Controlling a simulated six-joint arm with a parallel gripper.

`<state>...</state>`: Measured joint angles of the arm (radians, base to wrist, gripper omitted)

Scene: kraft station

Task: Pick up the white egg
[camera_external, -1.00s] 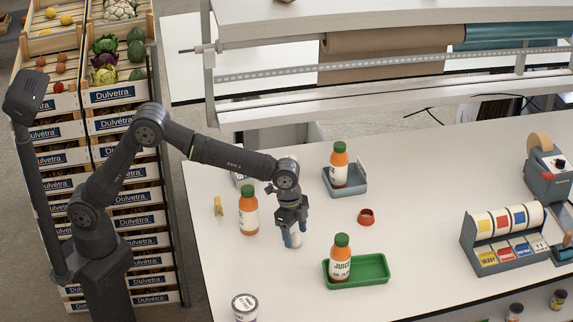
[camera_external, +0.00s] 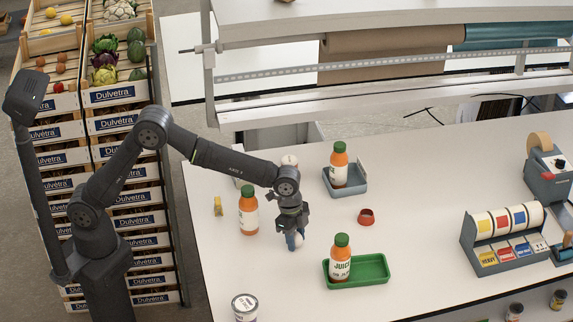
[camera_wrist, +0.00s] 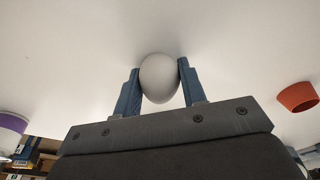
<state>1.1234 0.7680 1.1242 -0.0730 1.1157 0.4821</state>
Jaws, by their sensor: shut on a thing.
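The white egg (camera_wrist: 159,78) is between the two blue fingers of my gripper (camera_wrist: 157,85) in the wrist view, with a finger against each side. In the external view my gripper (camera_external: 293,238) points down low over the white table, and the egg (camera_external: 299,239) shows only as a small pale patch between the fingers. I cannot tell whether the egg still touches the table.
Juice bottles stand left of my gripper (camera_external: 249,210), in a green tray (camera_external: 374,270) to the right, and in a grey-blue tray (camera_external: 357,185) behind. A red cup (camera_external: 366,217) is to the right. A white-lidded tub (camera_external: 245,307) is at the front.

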